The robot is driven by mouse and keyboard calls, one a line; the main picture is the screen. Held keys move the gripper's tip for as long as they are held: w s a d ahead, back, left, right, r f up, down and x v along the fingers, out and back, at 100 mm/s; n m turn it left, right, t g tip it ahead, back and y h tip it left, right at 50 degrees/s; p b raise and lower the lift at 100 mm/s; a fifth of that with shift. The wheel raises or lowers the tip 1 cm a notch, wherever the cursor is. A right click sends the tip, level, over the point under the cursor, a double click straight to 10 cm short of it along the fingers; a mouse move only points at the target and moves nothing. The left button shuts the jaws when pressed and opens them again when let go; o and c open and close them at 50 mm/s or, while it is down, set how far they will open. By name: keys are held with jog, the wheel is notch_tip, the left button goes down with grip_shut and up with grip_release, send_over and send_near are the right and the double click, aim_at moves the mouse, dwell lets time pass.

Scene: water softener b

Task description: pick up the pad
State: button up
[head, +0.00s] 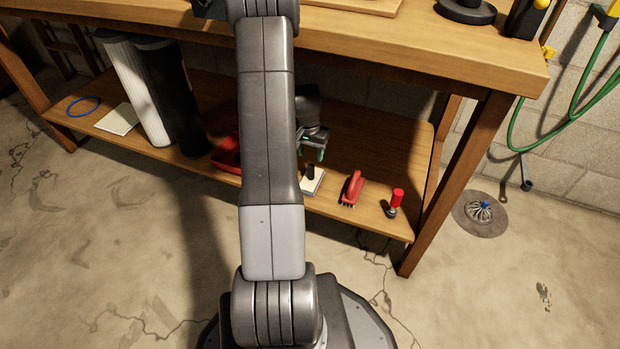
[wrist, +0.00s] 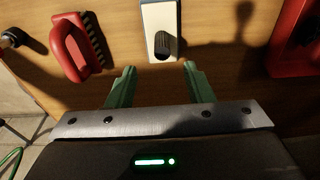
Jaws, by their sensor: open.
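A small white pad (head: 311,183) with a black grip on top lies on the lower wooden shelf, partly hidden behind my arm in the head view. In the wrist view the pad (wrist: 147,18) lies just beyond my fingertips, lined up with the gap between them, and its far end is cut off by the frame. My gripper (head: 314,155) is above the shelf near the pad. In the wrist view my gripper (wrist: 159,68) is open, its two green fingers apart with nothing between them.
A red brush (head: 352,187) and a red-topped item (head: 396,200) lie to the right on the shelf. A red tray (head: 227,154) is to the left, partly behind my arm. A cream square (head: 117,119) lies far left. The tabletop (head: 400,40) overhangs the shelf.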

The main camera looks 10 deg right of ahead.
aim_at(311, 166)
jog(key=f+b, duration=0.1)
jog(key=f, duration=0.2)
jog(key=w+f+b, duration=0.1)
jog(key=f, duration=0.2)
jog(key=f+b, duration=0.2)
jog(key=f, duration=0.1)
jog(key=shift+w+d+f, duration=0.15)
jog(key=shift+d, duration=0.05)
grip_shut()
